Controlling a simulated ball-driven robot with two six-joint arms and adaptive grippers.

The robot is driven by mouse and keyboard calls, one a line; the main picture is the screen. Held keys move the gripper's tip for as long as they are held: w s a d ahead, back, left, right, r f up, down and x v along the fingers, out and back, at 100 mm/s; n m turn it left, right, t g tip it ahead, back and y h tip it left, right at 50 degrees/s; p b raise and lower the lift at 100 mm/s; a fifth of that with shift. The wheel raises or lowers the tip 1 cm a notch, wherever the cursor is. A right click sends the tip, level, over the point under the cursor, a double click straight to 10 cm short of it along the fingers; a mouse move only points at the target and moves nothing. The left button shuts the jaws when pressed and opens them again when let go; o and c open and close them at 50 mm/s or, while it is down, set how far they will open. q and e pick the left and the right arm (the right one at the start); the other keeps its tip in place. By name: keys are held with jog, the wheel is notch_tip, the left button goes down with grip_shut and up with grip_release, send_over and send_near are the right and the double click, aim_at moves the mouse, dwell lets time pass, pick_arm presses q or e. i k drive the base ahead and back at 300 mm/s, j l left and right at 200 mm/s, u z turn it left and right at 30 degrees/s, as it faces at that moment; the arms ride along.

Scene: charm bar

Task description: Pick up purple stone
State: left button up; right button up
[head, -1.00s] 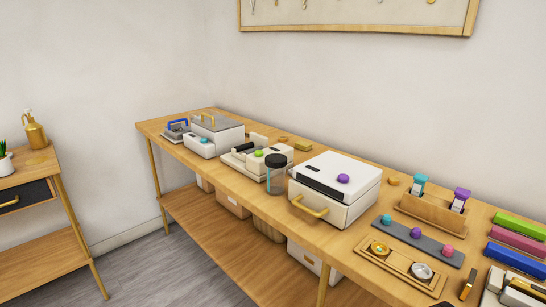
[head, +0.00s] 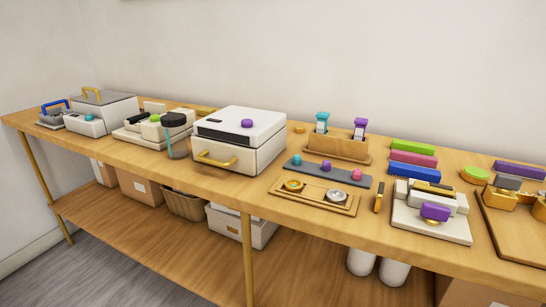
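A small purple stone (head: 326,168) sits in the middle of a dark grey strip tray (head: 345,177) on the wooden table. Neither of my grippers shows in the head view.
The long wooden table (head: 230,187) carries several white machines at the left. A wooden holder (head: 338,148) with teal-topped and purple-topped vials stands behind the strip. A wooden tray (head: 314,203) with two round pieces lies in front. Coloured bars and a white device (head: 431,225) are to the right.

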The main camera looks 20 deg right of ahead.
aim_at(326, 165)
jog(key=k+l+u, duration=0.6)
jog(key=k+l, duration=0.15)
jog(key=k, duration=0.1)
